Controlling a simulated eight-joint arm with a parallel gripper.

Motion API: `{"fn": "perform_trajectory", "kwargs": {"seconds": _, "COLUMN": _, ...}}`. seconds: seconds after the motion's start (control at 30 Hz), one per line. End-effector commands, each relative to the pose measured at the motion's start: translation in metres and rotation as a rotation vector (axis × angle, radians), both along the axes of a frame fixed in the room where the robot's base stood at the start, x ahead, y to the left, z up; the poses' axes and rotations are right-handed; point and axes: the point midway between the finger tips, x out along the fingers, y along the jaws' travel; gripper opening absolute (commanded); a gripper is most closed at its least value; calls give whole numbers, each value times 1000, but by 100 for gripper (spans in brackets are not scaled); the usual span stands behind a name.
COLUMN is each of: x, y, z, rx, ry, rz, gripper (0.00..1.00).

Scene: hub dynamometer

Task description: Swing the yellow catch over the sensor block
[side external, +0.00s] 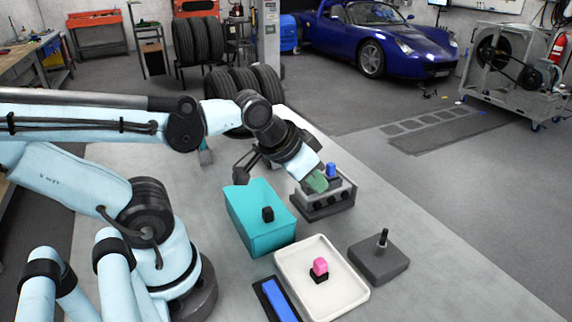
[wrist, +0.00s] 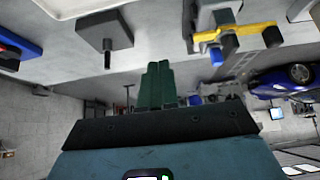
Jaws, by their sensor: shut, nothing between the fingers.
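My gripper (side external: 318,182) has green fingers. In the side view its tips are at the grey fixture (side external: 322,205), in front of part of its top; I cannot tell whether they touch. In the wrist view the fingers (wrist: 158,68) are together and empty. The yellow catch (wrist: 248,31) shows in the wrist view, lying across the grey fixture (wrist: 216,14), up and right of the fingertips, apart from them in the picture. A blue post (side external: 331,170) stands on the fixture. The catch is not visible in the side view. I cannot tell which part is the sensor block.
A teal box (side external: 262,235) stands left of the fixture. In front are a white tray (side external: 345,303) with a pink-topped piece (side external: 320,266), a grey block (side external: 378,265) with a black peg, and a blue bar (side external: 279,300).

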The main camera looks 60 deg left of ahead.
Motion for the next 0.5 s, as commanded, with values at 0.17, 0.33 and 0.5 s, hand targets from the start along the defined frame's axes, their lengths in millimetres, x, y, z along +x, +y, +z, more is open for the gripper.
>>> {"fn": "perform_trajectory", "kwargs": {"seconds": 0.17, "x": 0, "y": 1, "z": 1, "rx": -2, "ry": 3, "rz": 7, "gripper": 12}}
{"fn": "perform_trajectory", "kwargs": {"seconds": 0.33, "x": 10, "y": 16, "z": 14, "rx": -66, "ry": 63, "rz": 149, "gripper": 38}}
{"fn": "perform_trajectory", "kwargs": {"seconds": 0.5, "x": 27, "y": 52, "z": 39, "rx": -203, "ry": 195, "rz": 490, "gripper": 45}}
